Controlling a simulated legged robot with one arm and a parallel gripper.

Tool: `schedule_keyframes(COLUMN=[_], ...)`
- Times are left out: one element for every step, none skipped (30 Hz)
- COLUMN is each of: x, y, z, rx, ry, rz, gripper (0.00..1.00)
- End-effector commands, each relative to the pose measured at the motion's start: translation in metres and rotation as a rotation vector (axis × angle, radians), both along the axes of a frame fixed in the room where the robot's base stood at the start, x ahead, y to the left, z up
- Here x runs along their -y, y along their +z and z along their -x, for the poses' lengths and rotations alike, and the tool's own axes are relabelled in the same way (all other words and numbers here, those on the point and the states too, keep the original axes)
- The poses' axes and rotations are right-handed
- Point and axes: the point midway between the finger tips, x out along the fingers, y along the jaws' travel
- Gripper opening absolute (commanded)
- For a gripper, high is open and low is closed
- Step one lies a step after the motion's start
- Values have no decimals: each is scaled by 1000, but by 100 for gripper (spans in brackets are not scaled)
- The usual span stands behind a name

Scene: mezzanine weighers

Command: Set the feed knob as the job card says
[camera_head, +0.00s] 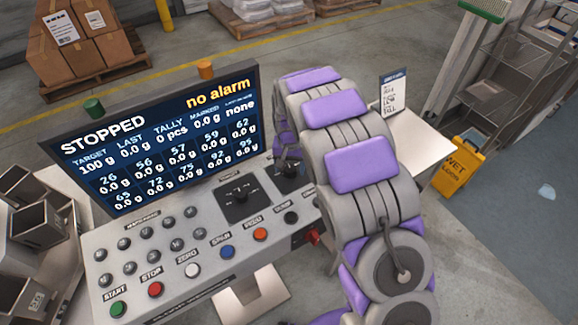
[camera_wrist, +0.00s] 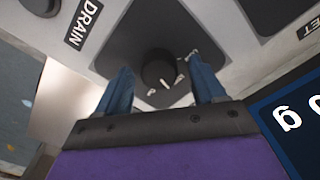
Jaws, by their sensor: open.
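A round black knob (camera_wrist: 156,66) with a pale pointer mark sits on a dark plate in the wrist view. Small white marks around it are too blurred to read. My gripper (camera_wrist: 160,74) is open, its two blue fingers on either side of the knob; I cannot tell if they touch it. In the head view this right-hand knob (camera_head: 289,168) is partly hidden by my arm, and its label is not legible. The job card (camera_head: 392,92) stands at the panel's far right; its lines are too small to read surely.
A second knob (camera_head: 240,196) sits on the panel to the left. Several coloured buttons line the front, including a red stop button (camera_head: 156,289). The screen (camera_head: 160,140) reads STOPPED and no alarm. A yellow wet-floor sign (camera_head: 461,166) stands at right.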

Motion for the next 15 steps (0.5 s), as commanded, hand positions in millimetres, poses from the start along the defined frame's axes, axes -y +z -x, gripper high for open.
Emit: schedule_keyframes(x=[0, 0, 0, 0, 0, -1, -1, -1, -1, -1, -2, -2, -2, -2, -2], y=[5, 9, 15, 20, 26, 34, 41, 48, 58, 65, 72, 81, 88, 95, 103], z=[-1, -1, -1, -1, -1, -1, -1, -1, -1, -2, -3, -3, -2, -3, -3], rx=[2, 2, 2, 3, 4, 5, 4, 3, 4, 6, 8, 8, 7, 6, 7], ry=[0, 0, 0, 0, 0, 0, 0, 0, 0, 0, 0, 0, 0, 0, 0], rz=[-1, -1, -1, -1, -1, -1, -1, -1, -1, -1, -2, -2, -1, -1, -1], gripper=[69, 69, 69, 69, 69, 69, 69, 69, 69, 69, 69, 69, 69, 69, 69])
